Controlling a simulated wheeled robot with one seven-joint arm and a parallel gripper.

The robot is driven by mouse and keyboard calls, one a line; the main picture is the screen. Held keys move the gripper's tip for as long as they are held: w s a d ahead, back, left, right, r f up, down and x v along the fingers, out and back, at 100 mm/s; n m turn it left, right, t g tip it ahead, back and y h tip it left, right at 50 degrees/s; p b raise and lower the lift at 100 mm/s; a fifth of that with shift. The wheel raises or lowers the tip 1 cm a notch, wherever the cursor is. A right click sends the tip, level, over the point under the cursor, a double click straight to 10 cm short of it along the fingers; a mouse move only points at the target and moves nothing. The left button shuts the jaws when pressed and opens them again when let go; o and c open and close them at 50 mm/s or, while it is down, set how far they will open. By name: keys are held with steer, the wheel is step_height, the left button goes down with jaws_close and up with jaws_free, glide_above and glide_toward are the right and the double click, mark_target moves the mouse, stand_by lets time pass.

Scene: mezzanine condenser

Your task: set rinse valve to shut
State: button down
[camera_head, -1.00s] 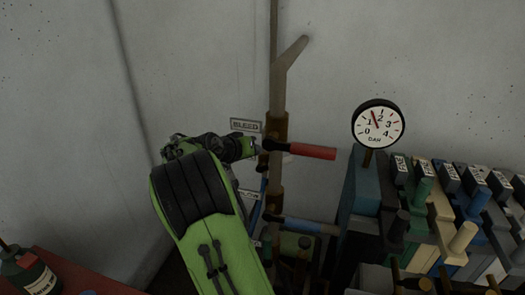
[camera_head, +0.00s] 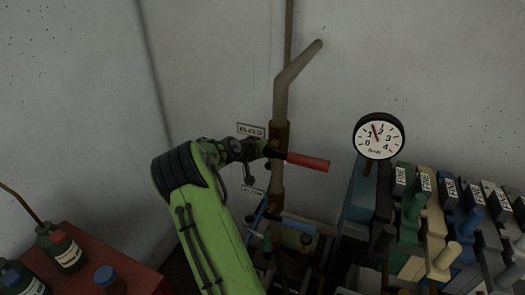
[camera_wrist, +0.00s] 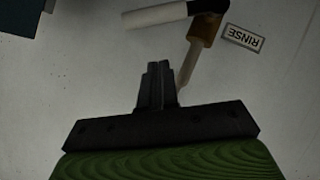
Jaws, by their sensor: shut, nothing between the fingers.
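The rinse valve shows in the wrist view: a pale lever (camera_wrist: 160,15) points left from a dark collar at the top edge, beside a brown pipe fitting (camera_wrist: 203,30). An upside-down RINSE label (camera_wrist: 244,38) is right of the fitting. My gripper (camera_wrist: 158,68) is shut and empty, below and apart from the lever in the picture. In the head view my wrist end is beside the pipe, near the BLEED label (camera_head: 251,130) and a red lever (camera_head: 307,161) pointing right. I cannot make out the rinse lever in the head view.
A blue lever (camera_head: 298,224) is lower on the pipe. A round gauge (camera_head: 378,136) and a bank of coloured, labelled levers (camera_head: 438,215) stand at right. A red box (camera_head: 95,262) with bottles is at lower left. A grey wall (camera_head: 215,60) stands behind.

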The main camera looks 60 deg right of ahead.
mark_target(286, 164)
steer(key=s+d+f, duration=0.2)
steer(key=d+f, duration=0.1)
steer(key=f, duration=0.2)
steer(key=shift+s+d, duration=0.2)
steer(key=shift+d, duration=0.2)
steer(key=s+f+m+t+b, duration=0.1)
steer(key=b, duration=0.4)
steer(key=shift+s+d+f+t, duration=0.1)
steer(key=shift+s+f+t, duration=0.2)
steer(key=shift+m, duration=0.3)
steer(key=shift+r, duration=0.15)
